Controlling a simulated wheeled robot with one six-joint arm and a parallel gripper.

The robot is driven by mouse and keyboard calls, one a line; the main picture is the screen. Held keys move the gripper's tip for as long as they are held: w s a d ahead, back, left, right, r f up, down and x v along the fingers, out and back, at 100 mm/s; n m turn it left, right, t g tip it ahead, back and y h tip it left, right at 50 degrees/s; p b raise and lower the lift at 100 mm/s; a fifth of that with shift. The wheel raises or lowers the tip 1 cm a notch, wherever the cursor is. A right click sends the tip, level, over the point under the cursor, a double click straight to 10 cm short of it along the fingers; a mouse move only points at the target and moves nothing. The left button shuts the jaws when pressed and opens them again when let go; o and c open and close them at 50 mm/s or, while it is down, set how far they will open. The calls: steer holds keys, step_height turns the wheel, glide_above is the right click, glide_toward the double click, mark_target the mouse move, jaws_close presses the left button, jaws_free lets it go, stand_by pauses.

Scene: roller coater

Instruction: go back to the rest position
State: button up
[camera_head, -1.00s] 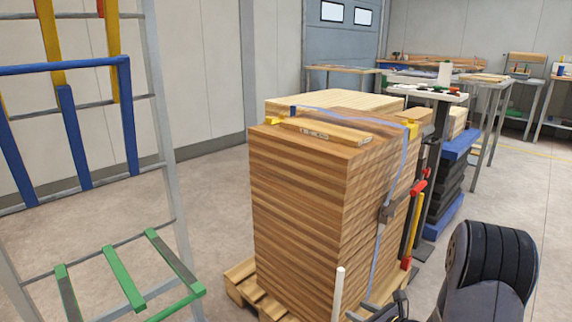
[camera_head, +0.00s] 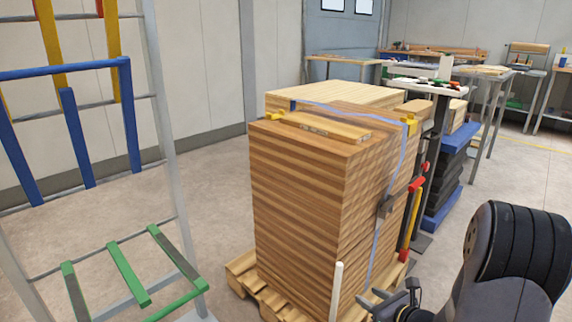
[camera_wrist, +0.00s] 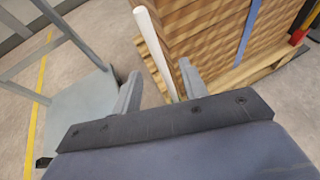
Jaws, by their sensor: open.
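My gripper (camera_head: 385,300) is low at the front right of the head view, in front of the strapped wood stack (camera_head: 300,205). In the wrist view my gripper (camera_wrist: 158,88) shows two grey fingers standing apart, with nothing held between them. A white rod (camera_wrist: 153,45) rises beyond the fingers and its lower end shows in the gap between them. The same white rod (camera_head: 336,290) stands upright left of my gripper in the head view. I cannot tell what the rod is fixed to.
The wood stack sits on a pallet (camera_head: 243,272). A metal rack (camera_head: 165,130) with coloured bars stands at left; its grey part (camera_wrist: 80,110) shows at left in the wrist view. Worktables (camera_head: 340,60) stand at the back. Floor (camera_head: 215,180) between rack and stack is clear.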

steer(key=shift+m+h, duration=0.4)
steer(key=shift+w+a+r+p, duration=0.25)
steer(key=shift+a+r, duration=0.1)
steer(key=shift+r, duration=0.3)
steer(key=shift+w+a+r+p, duration=0.1)
steer(key=shift+w+a+r, duration=0.25)
steer(key=shift+r, duration=0.25)
steer(key=shift+w+a+r+p, duration=0.2)
steer(key=shift+a+r, duration=0.2)
steer(key=shift+r, duration=0.25)
